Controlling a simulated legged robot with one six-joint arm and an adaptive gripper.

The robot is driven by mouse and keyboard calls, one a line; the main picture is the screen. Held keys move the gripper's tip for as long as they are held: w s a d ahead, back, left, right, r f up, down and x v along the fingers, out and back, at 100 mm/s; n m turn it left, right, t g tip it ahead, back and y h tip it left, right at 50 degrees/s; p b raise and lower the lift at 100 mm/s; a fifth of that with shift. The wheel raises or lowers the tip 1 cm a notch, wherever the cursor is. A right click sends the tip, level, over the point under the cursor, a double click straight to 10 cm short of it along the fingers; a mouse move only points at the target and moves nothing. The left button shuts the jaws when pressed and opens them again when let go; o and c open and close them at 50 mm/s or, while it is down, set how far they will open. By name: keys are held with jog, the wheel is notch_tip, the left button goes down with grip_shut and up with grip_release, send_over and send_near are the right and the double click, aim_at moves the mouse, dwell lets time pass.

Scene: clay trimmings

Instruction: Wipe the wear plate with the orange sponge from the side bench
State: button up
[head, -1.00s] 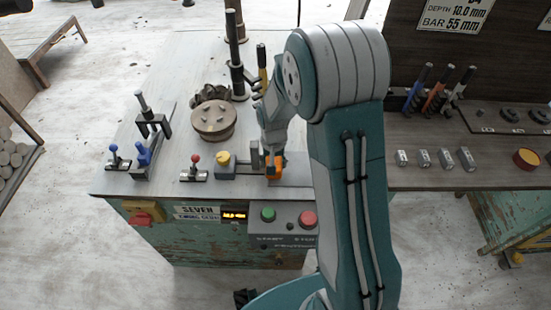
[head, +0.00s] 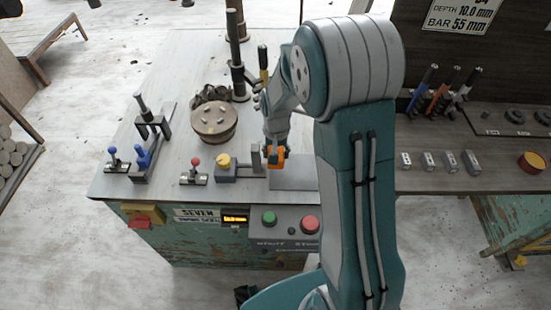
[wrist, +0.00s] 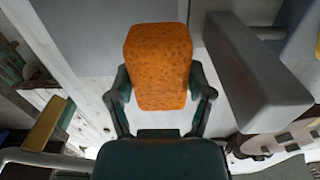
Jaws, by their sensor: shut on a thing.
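The orange sponge (wrist: 158,68) is held between the two fingers of my gripper (wrist: 162,100) in the wrist view. In the head view my gripper (head: 276,150) is low over the front right of the machine table, with part of the orange sponge (head: 281,166) showing under it. The wear plate looks to be the flat grey plate (head: 304,172) on the table beside and under the sponge; my arm hides its right part. I cannot tell whether the sponge touches it.
A grey block on a stop (head: 256,158) stands close left of the sponge; a grey block (wrist: 260,80) is near it in the wrist view. A yellow-knobbed box (head: 224,166), a red-knobbed clamp (head: 195,172) and a round chuck (head: 214,120) are further left. The side bench (head: 440,180) is right.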

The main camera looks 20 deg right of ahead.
jog(key=shift+s+r, duration=0.1)
jog(key=shift+r, duration=2.75)
